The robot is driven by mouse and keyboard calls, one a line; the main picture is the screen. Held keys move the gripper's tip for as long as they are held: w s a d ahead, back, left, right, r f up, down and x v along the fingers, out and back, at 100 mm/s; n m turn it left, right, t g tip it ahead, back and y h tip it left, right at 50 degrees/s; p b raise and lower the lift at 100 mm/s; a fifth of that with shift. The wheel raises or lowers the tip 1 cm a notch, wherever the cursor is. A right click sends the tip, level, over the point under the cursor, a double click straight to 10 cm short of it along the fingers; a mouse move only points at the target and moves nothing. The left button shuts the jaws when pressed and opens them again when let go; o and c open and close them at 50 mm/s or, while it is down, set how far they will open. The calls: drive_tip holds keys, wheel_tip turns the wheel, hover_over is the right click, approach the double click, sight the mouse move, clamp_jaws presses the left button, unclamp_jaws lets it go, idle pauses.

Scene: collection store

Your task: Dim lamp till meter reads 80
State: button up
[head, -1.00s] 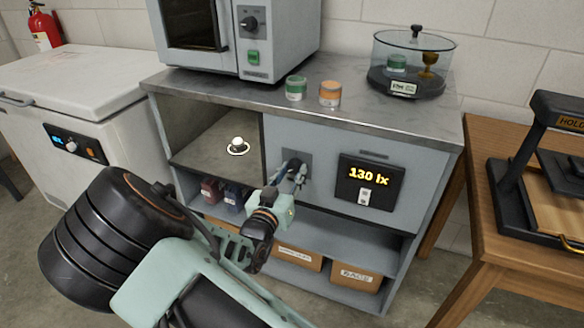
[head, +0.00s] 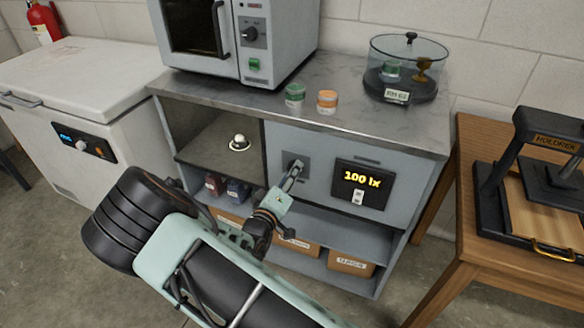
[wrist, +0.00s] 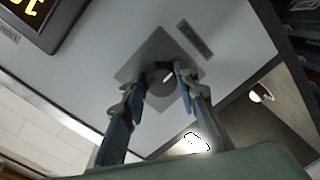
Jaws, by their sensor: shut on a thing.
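The light meter (head: 360,180) on the cabinet front shows "100 lx" in yellow digits. Part of its display also shows in the wrist view (wrist: 30,12). The dimmer knob (wrist: 161,82), dark and round with a pale mark, sits on a square grey plate (head: 297,167) left of the meter. My gripper (head: 290,178) is at the plate, and in the wrist view (wrist: 160,86) its two fingers are shut on the knob from both sides. In the head view the gripper hides most of the knob. A small white lamp (head: 238,142) stands in the open upper left compartment.
A green-labelled jar (head: 294,95) and an orange-labelled jar (head: 327,101) stand on the cabinet top (head: 350,125). A glass-covered case (head: 405,75) is at its right end. A white chest freezer (head: 75,85) stands left, a wooden table (head: 470,260) right.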

drive_tip(key=shift+r+n+h+p, duration=0.1)
drive_tip(key=shift+n+h+p, duration=0.2)
drive_tip(key=shift+n+p, duration=2.25)
drive_tip(key=shift+n+b, duration=1)
drive_tip(key=shift+n, duration=0.15)
drive_tip(key=o, duration=1.2)
drive_tip(key=shift+c, duration=0.2)
drive_tip(key=v, duration=1.2)
drive_tip(key=shift+r, duration=0.1)
